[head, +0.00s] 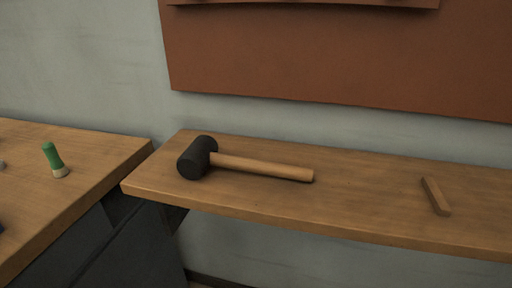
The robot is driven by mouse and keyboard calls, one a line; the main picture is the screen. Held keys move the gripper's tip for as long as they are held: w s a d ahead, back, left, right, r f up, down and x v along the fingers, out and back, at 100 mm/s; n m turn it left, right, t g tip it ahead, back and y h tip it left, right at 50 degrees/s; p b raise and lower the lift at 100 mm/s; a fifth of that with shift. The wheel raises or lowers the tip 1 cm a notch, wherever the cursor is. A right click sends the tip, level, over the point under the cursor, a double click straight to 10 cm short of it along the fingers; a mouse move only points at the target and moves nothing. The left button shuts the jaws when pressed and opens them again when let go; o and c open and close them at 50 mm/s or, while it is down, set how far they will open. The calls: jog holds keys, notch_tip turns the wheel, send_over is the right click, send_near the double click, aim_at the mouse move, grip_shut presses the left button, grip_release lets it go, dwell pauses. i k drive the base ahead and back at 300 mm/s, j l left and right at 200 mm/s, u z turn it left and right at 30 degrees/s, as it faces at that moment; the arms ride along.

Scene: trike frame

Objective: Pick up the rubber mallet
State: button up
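The rubber mallet (262,167) lies on its side on a wooden shelf (340,212) in the head view. Its black head (197,158) is at the left, near the shelf's left end. Its light wooden handle points right and slightly toward the front edge. Nothing covers the mallet. My gripper is not in view.
A small wooden block (435,196) lies on the shelf at the right. A workbench (95,148) at the left holds a green-handled brush-like item (55,160). A reddish-brown board (330,55) hangs on the wall behind.

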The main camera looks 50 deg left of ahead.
aim_at(194, 161)
jog(key=u, duration=2)
